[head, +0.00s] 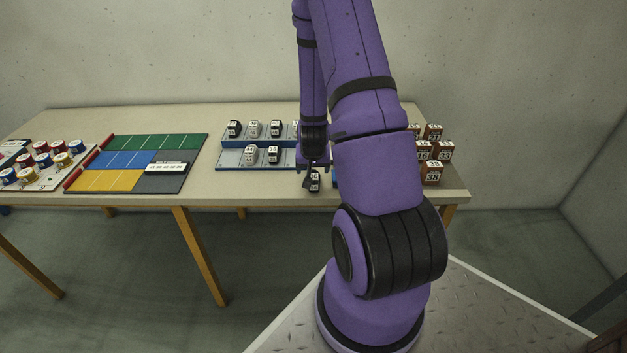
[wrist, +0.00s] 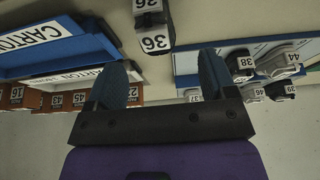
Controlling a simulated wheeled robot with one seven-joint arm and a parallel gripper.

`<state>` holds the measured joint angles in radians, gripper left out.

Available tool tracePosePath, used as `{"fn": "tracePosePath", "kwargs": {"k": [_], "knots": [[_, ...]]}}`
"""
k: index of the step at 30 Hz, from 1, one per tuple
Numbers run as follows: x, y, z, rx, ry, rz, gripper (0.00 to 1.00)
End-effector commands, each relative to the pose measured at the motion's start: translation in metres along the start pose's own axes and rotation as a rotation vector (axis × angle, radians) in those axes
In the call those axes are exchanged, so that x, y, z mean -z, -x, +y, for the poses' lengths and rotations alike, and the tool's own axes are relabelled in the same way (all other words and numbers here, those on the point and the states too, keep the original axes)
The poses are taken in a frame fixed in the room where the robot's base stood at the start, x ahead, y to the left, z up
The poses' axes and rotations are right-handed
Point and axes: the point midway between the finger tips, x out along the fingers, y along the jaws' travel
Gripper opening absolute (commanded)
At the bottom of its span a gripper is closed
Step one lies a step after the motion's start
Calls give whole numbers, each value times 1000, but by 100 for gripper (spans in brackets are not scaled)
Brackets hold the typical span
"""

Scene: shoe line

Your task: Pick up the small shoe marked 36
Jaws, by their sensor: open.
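The small shoe marked 36 (wrist: 153,30) is dark with white number labels and shows at the top of the wrist view. It stands alone on the bare table. In the head view a small dark shoe with a white label (head: 314,182) stands near the front edge, just below my gripper (head: 313,168); its number is too small to read there. In the wrist view my gripper (wrist: 160,70) is open, with nothing between its fingers. The shoe lies beyond the fingertips, roughly in line with the gap and apart from them.
A shoe rack (head: 227,160) with several shoes stands left of my gripper. Orange numbered boxes (head: 432,172) stand at the right end of the table (head: 215,194). A blue tray labelled CARTON (wrist: 70,50) is beside the shoe in the wrist view. My arm hides part of the table.

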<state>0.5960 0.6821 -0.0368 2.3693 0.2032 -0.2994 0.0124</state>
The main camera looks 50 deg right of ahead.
Motion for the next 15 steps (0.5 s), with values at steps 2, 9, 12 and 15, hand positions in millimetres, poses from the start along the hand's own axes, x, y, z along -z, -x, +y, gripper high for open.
{"fn": "tracePosePath", "kwargs": {"k": [2,9,12,15], "knots": [[0,-6,1,-1,-1,-2,78],[1,-36,4,-1,0,-3,78],[2,-45,3,0,0,-2,78],[2,-50,3,0,1,0,78]]}}
